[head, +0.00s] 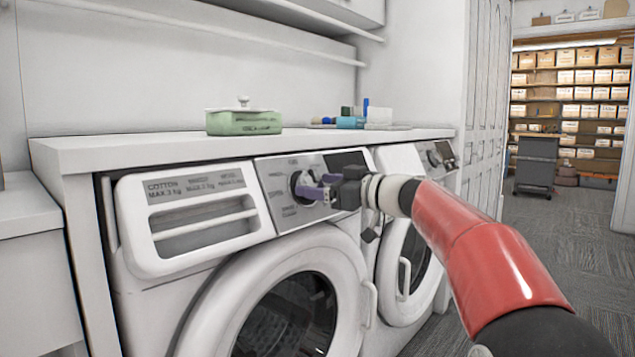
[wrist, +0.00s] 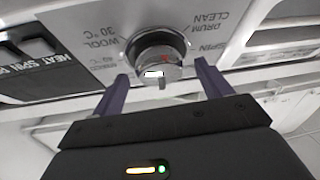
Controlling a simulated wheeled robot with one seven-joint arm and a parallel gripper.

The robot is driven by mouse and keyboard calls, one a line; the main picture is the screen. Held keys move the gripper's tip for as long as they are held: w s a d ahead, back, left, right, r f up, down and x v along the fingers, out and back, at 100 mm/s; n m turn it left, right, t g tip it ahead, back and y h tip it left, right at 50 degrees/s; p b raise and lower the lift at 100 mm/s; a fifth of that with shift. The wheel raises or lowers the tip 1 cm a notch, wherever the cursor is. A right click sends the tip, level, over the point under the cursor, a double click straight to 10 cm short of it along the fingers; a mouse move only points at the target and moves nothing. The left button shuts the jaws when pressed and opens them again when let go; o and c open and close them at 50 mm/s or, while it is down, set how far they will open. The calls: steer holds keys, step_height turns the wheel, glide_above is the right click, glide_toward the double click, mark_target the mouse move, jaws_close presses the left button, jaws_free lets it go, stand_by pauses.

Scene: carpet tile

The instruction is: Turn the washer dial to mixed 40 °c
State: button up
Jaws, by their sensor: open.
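The washer dial (wrist: 155,58) is a round silver knob on the control panel (head: 283,206) of the left front-loading washer. My gripper (wrist: 161,80) is open, with one purple finger on each side of the dial. The fingers look apart from the knob. In the head view the dial (head: 300,184) is partly hidden by my gripper (head: 318,190).
A second washer (head: 398,160) stands to the right under the same white counter (head: 140,144). A green lidded box (head: 243,122) and several small blue and white items (head: 350,122) sit on the counter. Round washer doors lie below the panel. Carpet floor is open at right.

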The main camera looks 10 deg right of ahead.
steer(key=shift+w+a, duration=0.4)
steer(key=c, duration=1)
